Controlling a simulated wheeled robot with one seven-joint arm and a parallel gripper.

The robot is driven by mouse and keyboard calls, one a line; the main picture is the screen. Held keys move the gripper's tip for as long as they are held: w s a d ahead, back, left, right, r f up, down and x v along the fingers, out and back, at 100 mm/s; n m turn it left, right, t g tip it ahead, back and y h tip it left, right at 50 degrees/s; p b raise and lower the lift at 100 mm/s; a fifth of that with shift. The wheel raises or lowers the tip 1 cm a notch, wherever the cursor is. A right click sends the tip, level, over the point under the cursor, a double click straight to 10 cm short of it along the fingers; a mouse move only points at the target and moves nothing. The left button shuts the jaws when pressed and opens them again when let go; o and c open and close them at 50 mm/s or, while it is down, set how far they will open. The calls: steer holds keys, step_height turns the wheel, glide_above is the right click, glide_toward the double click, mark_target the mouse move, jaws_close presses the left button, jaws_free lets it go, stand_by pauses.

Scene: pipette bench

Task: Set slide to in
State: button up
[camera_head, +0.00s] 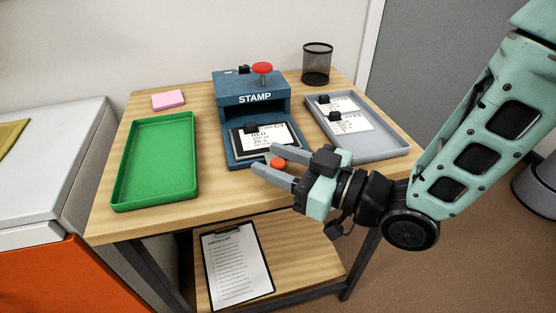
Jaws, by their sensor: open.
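A blue stamp machine (251,88) labelled STAMP stands at the middle of the wooden table, with a red knob (262,68) on top. Its slide (231,144) sticks out of the front toward me and carries a printed card (269,136) with a black block (251,128) on it. A red-orange knob (278,163) sits at the slide's front end. My gripper (270,161) is open at that front end, with its fingers around or just above the red-orange knob. I cannot tell whether they touch it.
A green tray (118,193) lies empty at left and a pink pad (168,99) behind it. A grey tray (389,147) at right holds cards with black blocks. A black mesh cup (317,64) stands at the back. A clipboard (236,265) lies on the lower shelf.

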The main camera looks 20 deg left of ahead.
mark_target(272, 158)
jaws_close()
steer(key=shift+w+a, duration=0.5)
steer(key=shift+w, duration=0.35)
steer(key=shift+w+a, duration=0.5)
steer(key=shift+w, duration=0.3)
jaws_free()
steer(key=shift+d, duration=0.1)
